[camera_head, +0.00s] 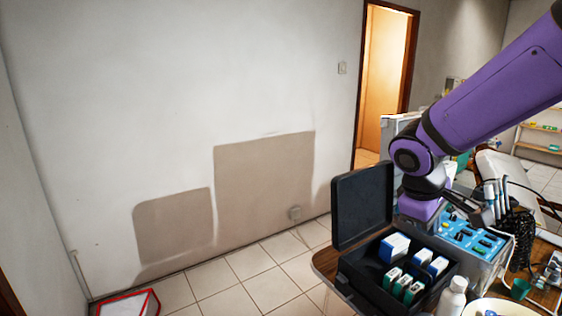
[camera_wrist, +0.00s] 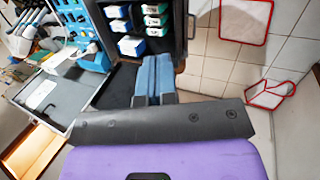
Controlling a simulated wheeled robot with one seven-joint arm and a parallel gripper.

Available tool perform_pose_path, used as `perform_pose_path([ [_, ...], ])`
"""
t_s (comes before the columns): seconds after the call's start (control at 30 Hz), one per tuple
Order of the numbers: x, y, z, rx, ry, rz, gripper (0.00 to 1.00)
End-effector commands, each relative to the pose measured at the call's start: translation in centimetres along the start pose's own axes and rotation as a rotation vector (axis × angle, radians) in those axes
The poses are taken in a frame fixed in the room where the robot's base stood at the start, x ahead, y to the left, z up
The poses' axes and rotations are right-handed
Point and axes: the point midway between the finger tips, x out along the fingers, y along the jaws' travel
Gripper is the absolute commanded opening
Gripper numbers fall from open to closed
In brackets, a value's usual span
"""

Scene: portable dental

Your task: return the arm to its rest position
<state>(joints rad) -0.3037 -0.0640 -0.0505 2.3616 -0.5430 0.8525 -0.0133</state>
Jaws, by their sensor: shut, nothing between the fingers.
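My gripper shows in the wrist view (camera_wrist: 153,78) as two blue fingers side by side, shut and empty. The fingers point toward a black open case (camera_head: 369,271); whether they are over its edge or touching it I cannot tell. In the head view, my purple arm reaches in from the upper right and bends down behind the case, beside a blue control unit (camera_head: 466,234). The fingertips are not clear there. The case also shows at the top of the wrist view (camera_wrist: 178,30).
Several small boxes (camera_head: 394,248) stand in the case, whose lid (camera_head: 361,211) is raised. A white bottle (camera_head: 452,297) stands close by. Cables and handpieces crowd the right side. A red-edged object (camera_head: 128,303) lies on the floor at lower left. Tiled floor left of the table is mostly clear.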

Motion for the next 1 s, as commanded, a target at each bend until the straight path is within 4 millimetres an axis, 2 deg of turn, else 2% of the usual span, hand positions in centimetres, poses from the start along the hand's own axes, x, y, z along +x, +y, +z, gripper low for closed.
perform_pose_path([
  [0.03, -1.0, 0.3, 1.2, 0.051, 0.023, -0.013, 0.0],
  [0.27, -4.8, 0.3, 6.2, 0.269, 0.121, -0.089, 0.0],
  [0.6, -9.4, -1.6, 12.6, 0.557, 0.289, -0.195, 0.0],
  [0.8, -11.0, -3.0, 14.9, 0.667, 0.37, -0.24, 0.0],
  [1.0, -11.5, -3.6, 15.7, 0.705, 0.399, -0.257, 0.0],
])
